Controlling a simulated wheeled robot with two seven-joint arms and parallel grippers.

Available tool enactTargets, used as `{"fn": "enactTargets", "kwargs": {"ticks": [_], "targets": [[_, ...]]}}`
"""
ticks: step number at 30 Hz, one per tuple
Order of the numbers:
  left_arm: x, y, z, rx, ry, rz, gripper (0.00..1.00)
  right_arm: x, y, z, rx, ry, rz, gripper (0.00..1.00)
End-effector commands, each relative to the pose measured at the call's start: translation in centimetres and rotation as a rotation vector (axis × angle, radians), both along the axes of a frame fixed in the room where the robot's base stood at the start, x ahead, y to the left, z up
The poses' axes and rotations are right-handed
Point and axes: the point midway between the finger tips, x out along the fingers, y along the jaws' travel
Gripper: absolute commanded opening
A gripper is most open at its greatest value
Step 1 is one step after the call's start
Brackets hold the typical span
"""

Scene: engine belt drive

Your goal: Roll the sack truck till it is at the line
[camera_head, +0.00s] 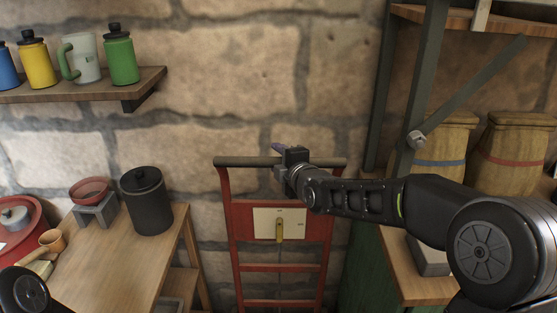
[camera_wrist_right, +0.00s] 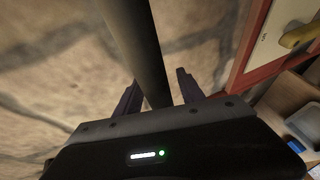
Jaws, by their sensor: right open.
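The red sack truck (camera_head: 234,228) stands upright against the stone wall in the head view, between the wooden table and the shelving. Its dark handlebar (camera_head: 245,162) runs across the top, and a pale plate with a brass-coloured piece (camera_head: 279,226) is on its frame. My right gripper (camera_head: 278,149) is at the handlebar. In the right wrist view the bar (camera_wrist_right: 138,45) passes between the two open fingers (camera_wrist_right: 158,88), which stand apart from it on both sides. The truck's lower end and the line are not visible. A dark part of my left arm shows at the lower left; its gripper is out of view.
A wooden table (camera_head: 120,262) at left holds a black canister (camera_head: 147,203), a red bowl (camera_head: 90,190) and other pots. A wall shelf (camera_head: 80,86) carries coloured flasks. At right, shelving (camera_head: 385,95) with barrels (camera_head: 443,145) stands close to the truck.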

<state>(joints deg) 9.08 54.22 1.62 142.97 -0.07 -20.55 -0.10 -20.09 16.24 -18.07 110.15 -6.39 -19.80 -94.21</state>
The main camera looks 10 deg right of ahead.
Motion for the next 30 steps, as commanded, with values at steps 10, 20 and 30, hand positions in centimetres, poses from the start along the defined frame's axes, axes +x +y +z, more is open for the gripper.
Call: {"fn": "enactTargets", "kwargs": {"ticks": [10,20,30], "targets": [[0.00,0.00,0.00,0.000,0.000,0.000,0.40,0.08,-0.01,-0.01,0.000,0.000,0.000,0.39],[0.00,0.00,0.00,0.000,0.000,0.000,0.40,0.06,-0.01,-0.02,0.000,0.000,0.000,0.12],[0.00,0.00,0.00,0.000,0.000,0.000,0.40,0.06,-0.01,-0.04,0.000,0.000,0.000,0.00]]}}
